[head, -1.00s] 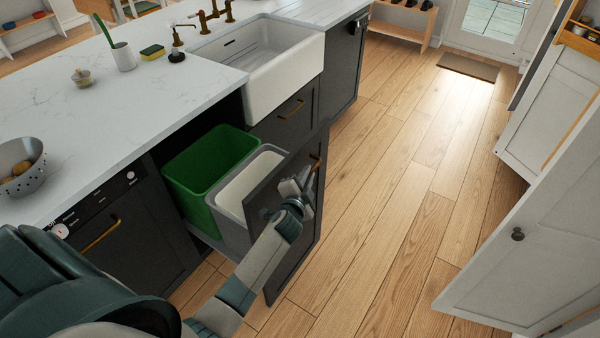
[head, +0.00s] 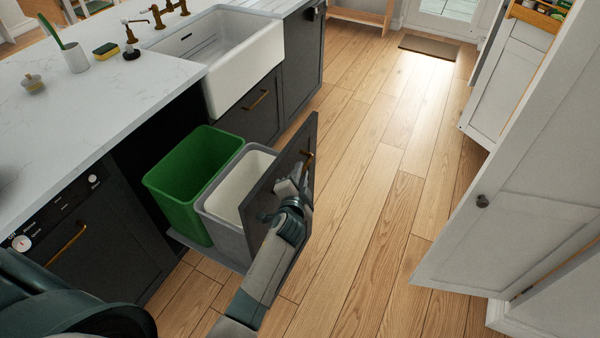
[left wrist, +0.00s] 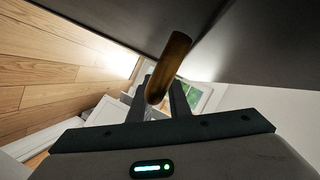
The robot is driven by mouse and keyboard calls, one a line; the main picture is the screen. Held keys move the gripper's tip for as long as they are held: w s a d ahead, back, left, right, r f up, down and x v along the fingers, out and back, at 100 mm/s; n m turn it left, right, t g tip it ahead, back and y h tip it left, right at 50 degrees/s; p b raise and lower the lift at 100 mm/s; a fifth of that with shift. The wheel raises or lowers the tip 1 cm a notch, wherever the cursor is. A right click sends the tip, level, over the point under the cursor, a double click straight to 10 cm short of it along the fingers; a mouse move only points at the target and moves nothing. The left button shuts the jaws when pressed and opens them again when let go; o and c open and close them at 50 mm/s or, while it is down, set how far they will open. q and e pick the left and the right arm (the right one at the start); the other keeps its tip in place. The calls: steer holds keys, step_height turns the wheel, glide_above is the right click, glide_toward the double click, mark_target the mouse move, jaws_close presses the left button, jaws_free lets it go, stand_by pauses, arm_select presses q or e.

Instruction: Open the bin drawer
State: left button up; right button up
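The bin drawer stands pulled out from the dark island, its dark front panel (head: 277,190) away from the cabinet. Behind the panel sit a green bin (head: 195,170) and a grey bin with a pale inside (head: 245,180). My left gripper (head: 301,178) is at the outer face of the panel, at its brass handle (head: 308,158). In the left wrist view the handle (left wrist: 169,68) runs between the two fingers (left wrist: 158,108), which look closed around it. My right gripper is not in view.
A dark dishwasher front (head: 85,235) with a brass handle is left of the drawer. A white sink (head: 245,70) is set in the counter (head: 100,100). A white cabinet door (head: 520,190) stands open at right. The wooden floor (head: 370,190) between is clear.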

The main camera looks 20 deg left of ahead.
arm_select(q)
steer(key=shift+o, duration=0.8)
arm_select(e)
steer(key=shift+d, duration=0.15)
